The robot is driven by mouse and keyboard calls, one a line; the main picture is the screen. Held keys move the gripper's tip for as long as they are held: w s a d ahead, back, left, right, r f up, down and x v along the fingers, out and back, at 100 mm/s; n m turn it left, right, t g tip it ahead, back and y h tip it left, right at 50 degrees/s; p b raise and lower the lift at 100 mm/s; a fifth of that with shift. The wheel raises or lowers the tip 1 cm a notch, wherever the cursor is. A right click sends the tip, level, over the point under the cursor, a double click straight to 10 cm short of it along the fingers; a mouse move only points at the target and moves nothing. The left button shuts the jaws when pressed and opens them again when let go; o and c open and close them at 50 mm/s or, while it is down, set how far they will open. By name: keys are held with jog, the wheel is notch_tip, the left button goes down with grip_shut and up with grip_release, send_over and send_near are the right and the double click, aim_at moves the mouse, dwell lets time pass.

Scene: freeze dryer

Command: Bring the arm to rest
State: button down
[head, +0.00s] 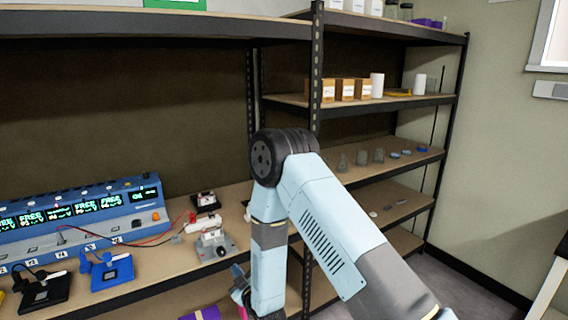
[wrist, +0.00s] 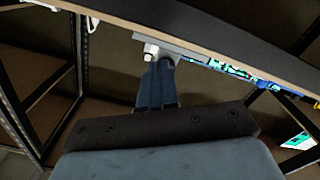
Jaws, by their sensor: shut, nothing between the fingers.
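My arm (head: 315,225) stands raised and bent in front of the shelving in the head view. Its light blue forearm hangs down from a dark elbow joint, and its lower end reaches the bottom of the picture. In the wrist view my gripper (wrist: 158,62) is shut, with its two blue-grey fingers side by side and nothing between them. The fingers point toward the underside and edge of a shelf board (wrist: 200,52). I cannot tell whether they touch it. In the head view the fingertips are not clearly visible.
A blue multi-channel unit (head: 80,220) with lit displays and cables stands on the left shelf. Small devices, such as a blue one (head: 108,270) and a grey one (head: 215,245), sit before it. The right shelf (head: 420,160) holds small containers. Dark uprights (head: 315,75) stand close to my arm.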

jog(key=w+d+r+m+g+h, duration=0.1)
jog(key=w+d+r+m+h, duration=0.15)
jog(key=d+r, duration=0.55)
jog(key=w+d+r+m+g+h, duration=0.1)
jog(key=w+d+r+g, duration=0.3)
jog(key=r, duration=0.9)
jog(key=s+d+r+m+h, duration=0.3)
jog(key=s+d+r, duration=0.6)
jog(key=d, duration=0.4)
jog(key=s+d+r+m+g+h, duration=0.1)
jog(key=s+d, duration=0.3)
jog(key=s, duration=0.5)
jog(key=s+d+r+m+g, duration=0.2)
jog(key=s+d+r, duration=0.2)
jog(key=s, duration=0.4)
jog(key=s+d+r+m+g+h, duration=0.1)
jog(key=s+d+r+m, duration=0.1)
jog(key=s+d, duration=0.3)
jog(key=s+r, duration=0.1)
jog(key=s, duration=0.3)
jog(key=shift+s+d+r+m+g+h, duration=0.2)
jog(key=shift+s+d+m+g+h, duration=0.1)
jog(key=shift+m+h, duration=0.05)
